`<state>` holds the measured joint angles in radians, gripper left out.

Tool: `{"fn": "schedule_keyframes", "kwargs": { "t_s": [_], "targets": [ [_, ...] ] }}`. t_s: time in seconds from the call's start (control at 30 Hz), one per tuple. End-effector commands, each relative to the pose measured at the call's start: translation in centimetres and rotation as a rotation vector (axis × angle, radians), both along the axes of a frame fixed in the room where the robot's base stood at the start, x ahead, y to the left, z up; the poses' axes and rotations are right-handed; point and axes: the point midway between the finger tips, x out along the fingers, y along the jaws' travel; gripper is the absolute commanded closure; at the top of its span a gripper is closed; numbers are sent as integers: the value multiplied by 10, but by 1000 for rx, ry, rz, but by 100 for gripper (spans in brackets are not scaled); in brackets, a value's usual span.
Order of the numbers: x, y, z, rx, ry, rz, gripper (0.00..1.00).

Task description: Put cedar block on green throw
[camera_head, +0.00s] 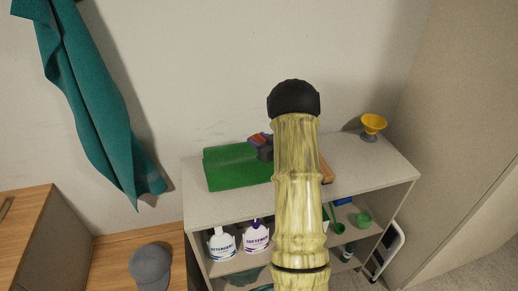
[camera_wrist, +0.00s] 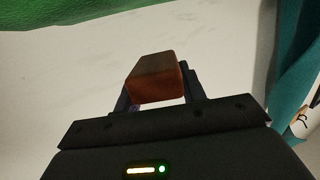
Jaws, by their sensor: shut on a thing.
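The green throw (camera_head: 232,167) lies folded on the left part of the shelf top in the head view. Its green edge also shows along the top of the wrist view (camera_wrist: 75,12). My gripper (camera_head: 262,147) is above the right part of the throw, partly hidden by my arm. The cedar block (camera_wrist: 155,78) is a reddish-brown block held between my two fingers in the wrist view. A small reddish part of the block (camera_head: 257,139) shows at the fingertips in the head view. I cannot tell exactly how high it is above the throw.
A yellow cup-shaped thing on a grey base (camera_head: 372,125) stands at the back right of the shelf top. A brown wooden piece (camera_head: 327,170) lies right of my arm. White bottles (camera_head: 222,244) stand on the shelf below. A teal cloth (camera_head: 95,100) hangs at the left.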

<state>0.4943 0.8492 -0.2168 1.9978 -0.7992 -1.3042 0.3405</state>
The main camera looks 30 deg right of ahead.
Motion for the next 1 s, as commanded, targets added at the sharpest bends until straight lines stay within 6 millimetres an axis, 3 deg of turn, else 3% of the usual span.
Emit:
{"fn": "schedule_keyframes", "kwargs": {
  "t_s": [0.37,0.7,1.0],
  "targets": [
    [0,0,-5,-1,-1,0,82],
    [0,0,-43,0,1,0,82],
    [0,0,-45,-1,-2,0,82]
  ]
}}
